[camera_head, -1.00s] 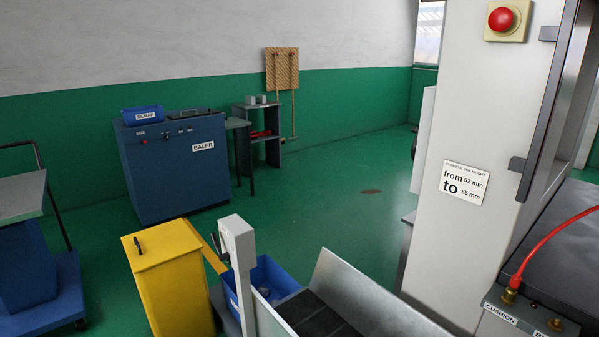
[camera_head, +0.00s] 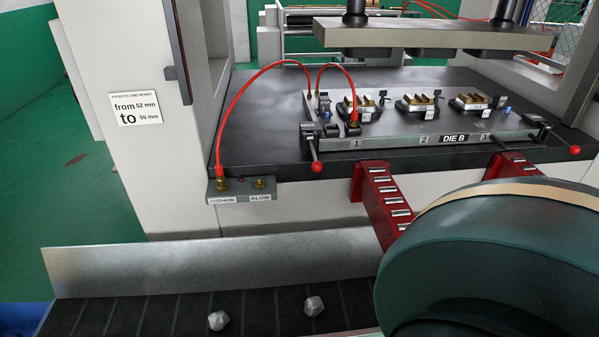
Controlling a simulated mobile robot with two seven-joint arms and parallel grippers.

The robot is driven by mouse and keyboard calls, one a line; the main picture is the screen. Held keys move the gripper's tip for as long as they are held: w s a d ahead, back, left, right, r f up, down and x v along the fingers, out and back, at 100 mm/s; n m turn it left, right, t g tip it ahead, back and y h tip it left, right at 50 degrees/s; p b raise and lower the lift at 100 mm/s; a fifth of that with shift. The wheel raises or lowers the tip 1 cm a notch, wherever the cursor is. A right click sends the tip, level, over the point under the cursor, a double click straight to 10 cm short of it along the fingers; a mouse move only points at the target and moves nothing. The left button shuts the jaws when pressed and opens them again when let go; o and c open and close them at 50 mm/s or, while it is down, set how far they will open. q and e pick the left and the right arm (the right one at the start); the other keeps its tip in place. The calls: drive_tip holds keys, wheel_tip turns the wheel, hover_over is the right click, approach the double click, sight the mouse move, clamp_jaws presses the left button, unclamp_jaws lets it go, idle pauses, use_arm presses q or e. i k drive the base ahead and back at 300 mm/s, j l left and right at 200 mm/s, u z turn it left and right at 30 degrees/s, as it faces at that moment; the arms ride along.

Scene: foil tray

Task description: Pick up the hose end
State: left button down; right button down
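A red hose (camera_head: 250,89) arcs from a brass fitting (camera_head: 221,183) on the block labelled CUSHION and BLOW up to the back left of the die plate. A second, shorter red hose (camera_head: 338,67) loops from the back left of the plate to a fitting (camera_head: 353,126) near its front left. Which hose end is meant, and whether any end is loose, I cannot tell. The BLOW port (camera_head: 259,183) has no hose on it. The DIE B plate (camera_head: 393,138) lies on the dark press bed (camera_head: 258,141). Neither of my grippers is in view.
Red-knobbed clamp levers (camera_head: 316,166) stand at the plate's front. Red roller arms (camera_head: 382,196) project from the bed. A large dark teal rounded object (camera_head: 490,262) fills the lower right. Two crumpled silvery lumps (camera_head: 219,320) lie on the dark conveyor (camera_head: 262,307). The upper tool (camera_head: 435,37) hangs above.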

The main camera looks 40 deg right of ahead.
sight(353, 125)
drive_tip(key=z, duration=1.15)
